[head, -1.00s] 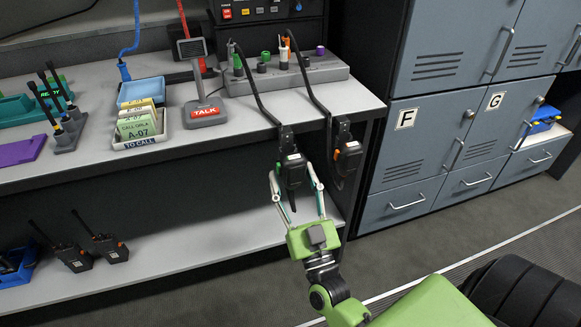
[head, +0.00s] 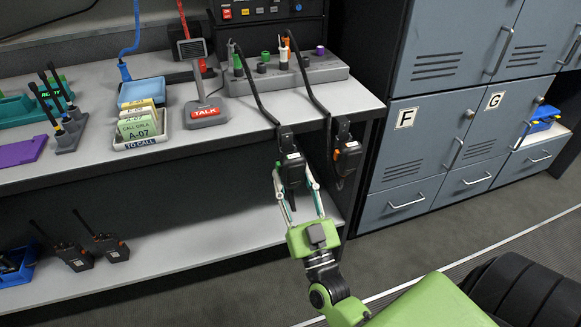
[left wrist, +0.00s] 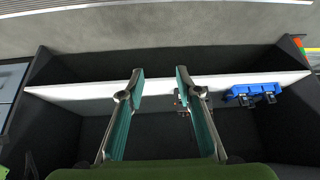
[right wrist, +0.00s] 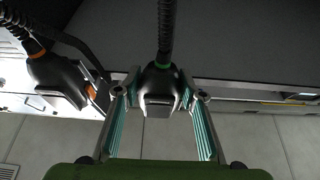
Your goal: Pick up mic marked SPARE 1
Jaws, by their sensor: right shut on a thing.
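A black handheld mic (head: 291,171) hangs by its cord at the shelf's front edge. It also shows in the right wrist view (right wrist: 160,100), with a green collar at its cord end. Its label is too small to read. My right gripper (head: 293,178) is shut on this mic, with one finger at each side. A second black mic (head: 347,158) with orange marks hangs to its right, apart from the gripper; it also shows in the right wrist view (right wrist: 62,82). My left gripper (left wrist: 160,76) is open and empty in the left wrist view, outside the head view.
A grey console (head: 325,70) with knobs stands on the upper shelf above the mics. A TALK desk mic (head: 206,113) and a card tray (head: 140,143) stand further left. Radios (head: 105,246) stand on the lower shelf. Grey lockers (head: 425,135) stand close on the right.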

